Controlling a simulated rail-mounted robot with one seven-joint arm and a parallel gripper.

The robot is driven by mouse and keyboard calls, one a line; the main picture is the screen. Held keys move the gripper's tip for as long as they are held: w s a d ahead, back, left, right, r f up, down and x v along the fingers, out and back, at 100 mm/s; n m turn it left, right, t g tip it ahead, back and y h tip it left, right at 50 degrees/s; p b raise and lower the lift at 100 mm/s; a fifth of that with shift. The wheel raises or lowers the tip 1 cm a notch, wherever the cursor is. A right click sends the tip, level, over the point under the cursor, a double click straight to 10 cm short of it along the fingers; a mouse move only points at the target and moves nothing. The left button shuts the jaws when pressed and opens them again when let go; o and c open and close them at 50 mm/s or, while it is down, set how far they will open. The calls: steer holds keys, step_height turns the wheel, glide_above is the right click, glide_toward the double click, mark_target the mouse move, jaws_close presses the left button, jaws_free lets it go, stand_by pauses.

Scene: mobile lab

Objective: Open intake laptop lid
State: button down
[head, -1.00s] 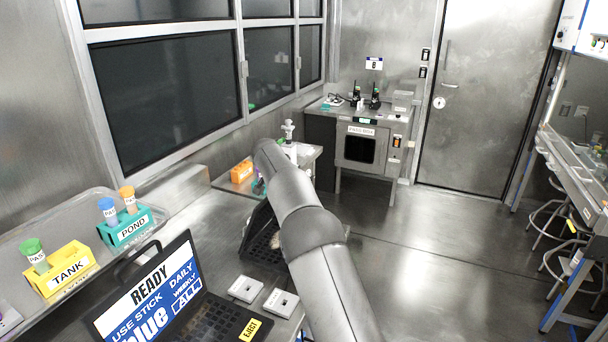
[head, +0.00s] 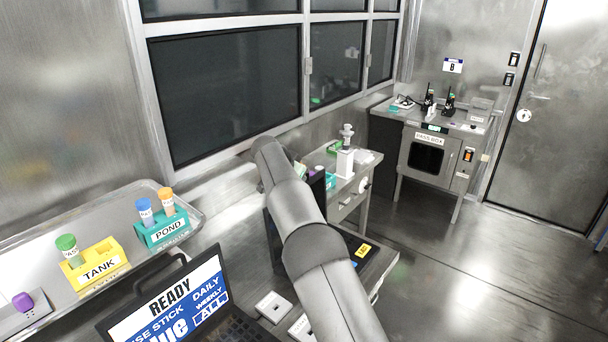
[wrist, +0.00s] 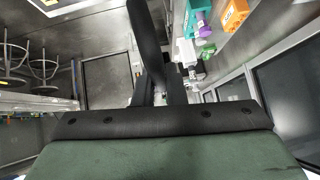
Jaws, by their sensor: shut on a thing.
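The intake laptop stands on the bench behind my arm in the head view. Its dark lid (head: 273,240) stands raised at the left of my arm, and part of its dark base (head: 347,243), with a yellow label, shows at the right. My arm covers the middle and the hinge. My gripper (wrist: 160,92) is hidden behind my arm in the head view. In the wrist view its dark fingers are shut at a dark slab (wrist: 148,35), which looks like the lid seen nearly edge-on. The exact contact is hard to make out.
A second laptop (head: 170,305) with a lit READY screen stands open in front. White blocks (head: 272,307) lie beside it. A tray (head: 200,220) at left holds the yellow TANK rack (head: 98,268) and teal POND rack (head: 168,232). Open floor (head: 440,270) lies at right.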

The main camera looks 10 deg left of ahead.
steer(key=shift+f, duration=0.1)
steer(key=c, duration=1.5)
jaws_free()
steer(key=b+v, duration=0.4)
steer(key=v, duration=1.3)
steer(key=shift+a+r, duration=0.1)
steer(key=shift+r, duration=0.1)
